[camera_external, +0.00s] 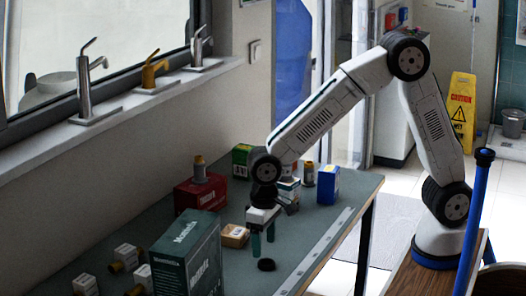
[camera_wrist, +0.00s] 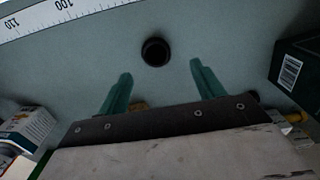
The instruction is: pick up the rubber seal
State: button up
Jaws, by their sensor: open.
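The rubber seal is a small black ring (camera_external: 267,265) lying flat on the grey-green workbench (camera_external: 318,222). In the wrist view the seal (camera_wrist: 155,52) lies beyond the fingertips, roughly centred between them. My gripper (camera_external: 262,245) points down above the bench, close to the seal and behind it in the outside view. Its two green fingers are apart with nothing between them, as the wrist view also shows (camera_wrist: 160,72). The seal and fingers do not appear to touch.
A large dark green box (camera_external: 190,258) stands left of the seal. A small tan box (camera_external: 235,236) is close to my gripper. A red box (camera_external: 200,195) and a blue box (camera_external: 328,185) stand farther back. A ruler strip (camera_external: 318,254) runs along the bench's right edge.

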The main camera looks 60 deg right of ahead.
jog(key=f, duration=0.5)
jog(key=shift+s+d+f, duration=0.15)
jog(key=shift+s+d, duration=0.1)
jog(key=shift+c, duration=0.4)
jog(key=c, duration=1)
jog(key=shift+o, duration=0.2)
